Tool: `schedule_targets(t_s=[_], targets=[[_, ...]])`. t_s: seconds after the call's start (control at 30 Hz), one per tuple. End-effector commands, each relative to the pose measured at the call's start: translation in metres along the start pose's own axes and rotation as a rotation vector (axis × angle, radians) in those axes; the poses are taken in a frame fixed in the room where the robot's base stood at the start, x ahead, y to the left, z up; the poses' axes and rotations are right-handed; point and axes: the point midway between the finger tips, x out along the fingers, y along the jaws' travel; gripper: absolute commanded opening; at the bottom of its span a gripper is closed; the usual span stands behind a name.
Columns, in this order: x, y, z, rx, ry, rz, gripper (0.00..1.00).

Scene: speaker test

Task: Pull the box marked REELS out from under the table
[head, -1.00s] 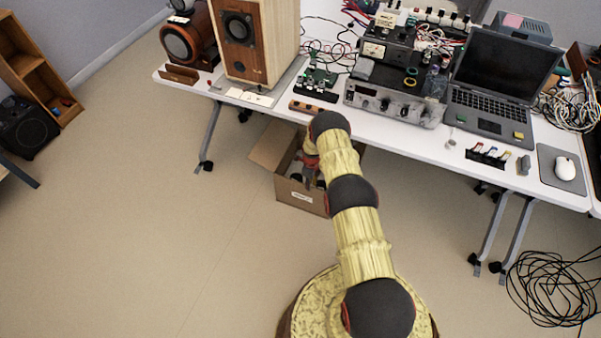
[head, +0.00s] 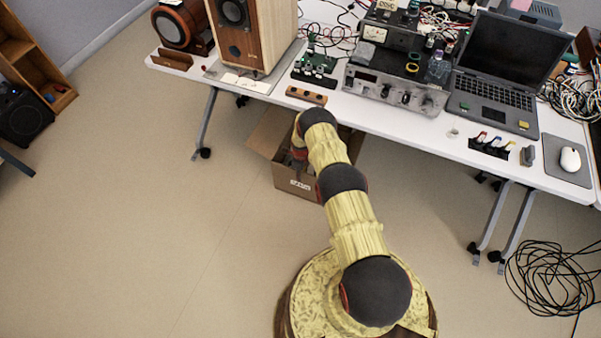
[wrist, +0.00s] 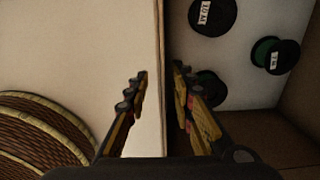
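The open cardboard box (head: 283,176) stands on the floor under the table's front edge, flaps spread. A small label on its front face is too blurred for me to read surely. My arm hides part of the box, and my gripper is mostly hidden behind the arm in the head view. In the wrist view my gripper (wrist: 160,85) is open, with one finger on each side of the box wall (wrist: 161,50). Gaps show between the wall and both fingers. Labelled dark reels (wrist: 212,14) and a green-centred reel (wrist: 275,56) lie inside the box.
The white table (head: 400,127) carries a speaker (head: 250,35), a laptop (head: 510,60) and electronics. Its legs (head: 497,222) and a coil of black cable (head: 550,275) are at right. The floor left of my base is clear.

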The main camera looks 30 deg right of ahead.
Motion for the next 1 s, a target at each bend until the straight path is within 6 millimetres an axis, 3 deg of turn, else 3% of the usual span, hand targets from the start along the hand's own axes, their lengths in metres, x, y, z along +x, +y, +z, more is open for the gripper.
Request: schedule_targets(t_s=[0.1, 0.3, 0.67, 1.0], targets=[[0.021, 0.000, 0.000, 0.000, 0.000, 0.000, 0.24], [0.037, 0.000, 0.000, 0.000, 0.000, 0.000, 0.24], [0.040, 0.000, 0.000, 0.000, -0.001, 0.000, 0.24], [0.040, 0.000, 0.000, 0.000, 0.000, 0.000, 0.06]])
